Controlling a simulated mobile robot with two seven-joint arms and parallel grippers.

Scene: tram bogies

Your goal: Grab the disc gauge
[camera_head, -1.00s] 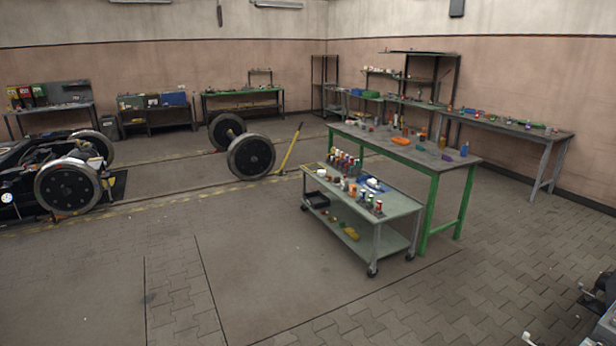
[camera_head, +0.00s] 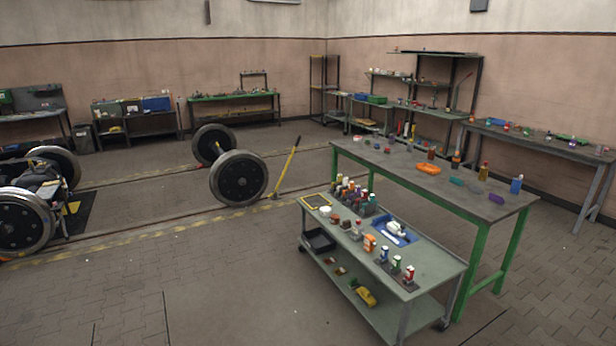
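I cannot make out for certain which thing is the disc gauge. A small white item (camera_head: 396,228) lies in a blue tray (camera_head: 409,236) on the top shelf of the grey-green cart (camera_head: 432,262); its kind is too small to tell. Several bottles and cans stand around the tray. Neither of my grippers is in view.
A green-legged workbench (camera_head: 393,162) with small items stands just behind the cart. Wheelsets (camera_head: 238,178) stand on the floor rails to the left, with a yellow-handled bar (camera_head: 288,168) beside one. The floor (camera_head: 230,290) in front of the cart is clear.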

